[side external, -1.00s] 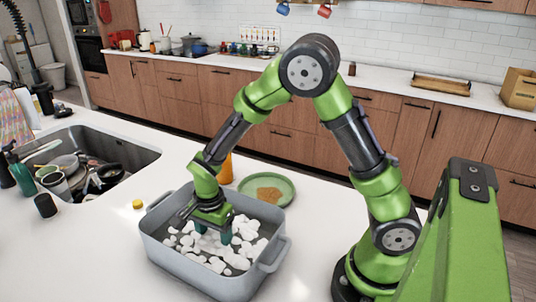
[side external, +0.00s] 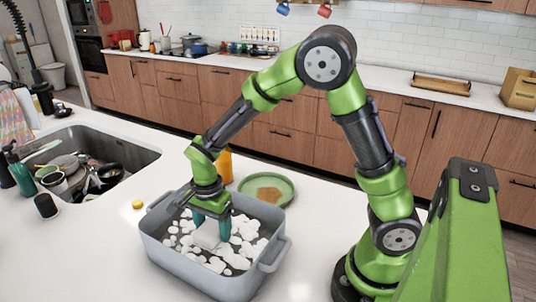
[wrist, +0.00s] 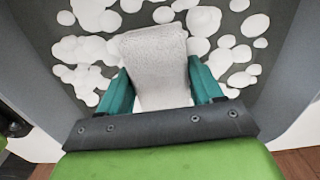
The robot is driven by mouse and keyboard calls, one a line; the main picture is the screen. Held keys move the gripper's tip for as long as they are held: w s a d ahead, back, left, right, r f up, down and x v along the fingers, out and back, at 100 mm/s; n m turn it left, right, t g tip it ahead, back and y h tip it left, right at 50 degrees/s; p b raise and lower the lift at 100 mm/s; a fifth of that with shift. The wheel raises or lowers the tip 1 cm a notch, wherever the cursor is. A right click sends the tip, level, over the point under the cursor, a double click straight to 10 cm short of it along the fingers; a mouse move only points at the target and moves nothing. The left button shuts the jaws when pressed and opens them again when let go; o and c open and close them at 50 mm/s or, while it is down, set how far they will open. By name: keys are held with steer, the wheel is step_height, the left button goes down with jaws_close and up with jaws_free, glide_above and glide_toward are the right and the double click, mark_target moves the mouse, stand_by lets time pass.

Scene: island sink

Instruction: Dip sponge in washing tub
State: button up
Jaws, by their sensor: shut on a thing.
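The washing tub (side external: 190,264) is a grey basin with side handles on the white counter. White foam blobs (side external: 246,229) cover parts of its dark floor, and they also show in the wrist view (wrist: 92,18). My gripper (side external: 210,226) has green fingers and reaches down into the tub. It is shut on the sponge (wrist: 155,55), a pale, whitish block between the two fingers. In the side view the sponge (side external: 206,236) is among the foam. I cannot tell whether it touches the tub floor.
A green plate (side external: 284,184) with a brown patch and an orange bottle (side external: 225,164) stand behind the tub. The sink (side external: 125,155) with dishes is farther left. The counter in front is clear.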

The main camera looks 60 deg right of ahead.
mark_target(213, 225)
steer(key=shift+r, duration=4.85)
